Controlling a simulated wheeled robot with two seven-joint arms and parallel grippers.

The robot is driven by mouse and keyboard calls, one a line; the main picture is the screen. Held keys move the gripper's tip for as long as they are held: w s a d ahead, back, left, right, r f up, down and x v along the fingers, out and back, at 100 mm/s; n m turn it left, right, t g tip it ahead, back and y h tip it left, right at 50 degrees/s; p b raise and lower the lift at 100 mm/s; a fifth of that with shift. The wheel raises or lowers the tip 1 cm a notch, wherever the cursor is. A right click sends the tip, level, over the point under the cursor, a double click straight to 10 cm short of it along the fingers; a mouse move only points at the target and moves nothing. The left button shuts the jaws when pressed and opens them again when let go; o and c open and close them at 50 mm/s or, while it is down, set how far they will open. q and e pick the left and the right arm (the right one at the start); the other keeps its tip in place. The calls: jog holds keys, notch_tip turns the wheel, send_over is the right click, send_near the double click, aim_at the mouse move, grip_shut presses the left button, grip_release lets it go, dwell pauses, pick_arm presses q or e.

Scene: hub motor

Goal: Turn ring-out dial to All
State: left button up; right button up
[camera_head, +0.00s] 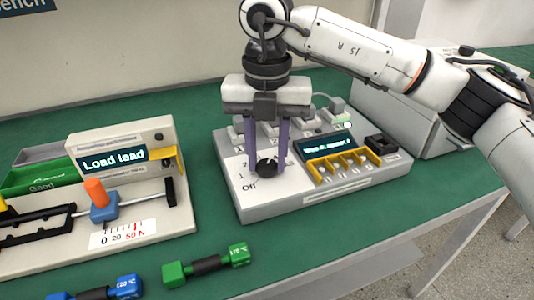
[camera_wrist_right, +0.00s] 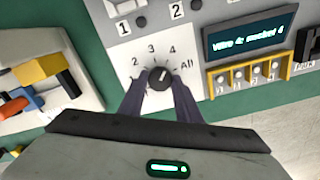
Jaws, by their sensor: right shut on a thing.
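The ring-out dial (camera_head: 266,169) is a small black knob on the front left of a light grey tester box (camera_head: 289,206). It also shows in the right wrist view (camera_wrist_right: 160,79), among the printed marks 2, 3, 4 and All. Its white pointer line leans up and slightly right, roughly toward 4, not at All. My right gripper (camera_head: 267,164) reaches down from above. Its two purple-grey fingers are shut on the dial, one on each side. The 1 and Off marks are partly or fully hidden in the wrist view. My left gripper is out of view.
The tester's lit display (camera_head: 329,144) sits right of the dial, above yellow sockets (camera_head: 343,166). A crimp pull fixture (camera_head: 120,160) with a "Load lead" screen stands left. Green (camera_head: 206,265) and blue (camera_head: 98,290) tools lie in front. Green bench is clear between the boxes.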

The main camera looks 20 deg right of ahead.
aim_at(267, 165)
jog(key=m, duration=0.4)
jog(key=shift+m, duration=1.9)
jog(key=o, duration=1.1)
jog(key=shift+c, duration=0.2)
notch_tip(267, 165, up, 10)
jog(key=p, duration=0.1)
jog(key=shift+r+p, duration=0.15)
jog(key=shift+p, duration=0.15)
